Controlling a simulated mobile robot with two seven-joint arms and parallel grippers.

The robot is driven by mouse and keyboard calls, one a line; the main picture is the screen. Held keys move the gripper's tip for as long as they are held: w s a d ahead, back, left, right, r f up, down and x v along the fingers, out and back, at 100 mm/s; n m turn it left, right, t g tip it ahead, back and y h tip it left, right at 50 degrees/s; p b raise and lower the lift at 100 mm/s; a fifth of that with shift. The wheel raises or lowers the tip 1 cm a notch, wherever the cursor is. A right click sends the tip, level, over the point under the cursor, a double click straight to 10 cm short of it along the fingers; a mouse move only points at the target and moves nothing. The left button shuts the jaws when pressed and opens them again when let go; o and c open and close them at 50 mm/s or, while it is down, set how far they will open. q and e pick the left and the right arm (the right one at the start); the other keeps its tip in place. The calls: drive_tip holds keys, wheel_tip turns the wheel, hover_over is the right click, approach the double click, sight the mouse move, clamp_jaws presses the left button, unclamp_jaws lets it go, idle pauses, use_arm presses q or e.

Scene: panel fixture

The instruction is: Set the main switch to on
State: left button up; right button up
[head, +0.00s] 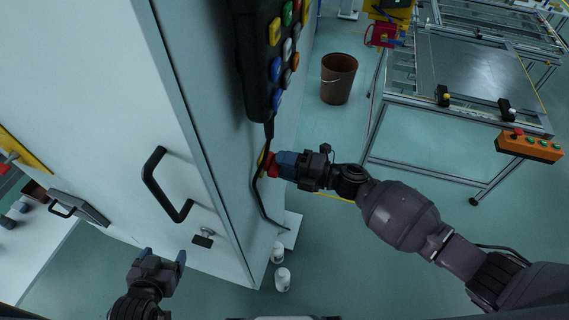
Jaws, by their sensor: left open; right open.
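The main switch (270,167), a red knob on a yellow plate, is on the side face of the white cabinet (195,55), below the hanging control pendant. My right gripper (284,163) reaches it from the right, with its blue fingertips at the knob. The fingers hide part of the knob, and I cannot tell whether they touch it or which way it is set. My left gripper (163,256) is open and empty in front of the cabinet door, low in the picture and away from the switch.
A black pendant (259,60) with coloured buttons hangs on the cabinet's side, its cable running down past the switch. The door has a black handle (166,186) and a small latch (204,238). A brown bucket (338,80) and a metal-framed table (470,65) stand to the right.

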drive_tip(key=b+v, duration=0.1)
drive_tip(key=v, duration=0.9)
drive_tip(key=shift+s+d, duration=0.15)
drive_tip(key=shift+d, duration=0.2)
drive_tip(key=w+d+r+m+t+h, duration=0.2)
drive_tip(key=w+r+m+t+h, duration=0.15)
drive_tip(key=w+m+t, duration=0.45)
drive_tip(key=s+d+f+m+t+h, duration=0.15)
drive_tip(key=s+d+m+h, duration=0.45)
drive_tip(key=m, duration=0.6)
drive_tip(key=s+d+f+m+g+h, duration=0.1)
drive_tip(key=s+d+f+m+h, duration=0.3)
drive_tip(key=s, duration=0.5)
drive_tip(key=s+d+f+m+g+h, duration=0.2)
drive_tip(key=s+d+f+m+h, duration=0.2)
drive_tip(key=s+f+m, duration=0.3)
drive_tip(key=shift+s+d+f, duration=0.2)
drive_tip(key=shift+s+f, duration=0.45)
drive_tip(key=shift+s, duration=0.3)
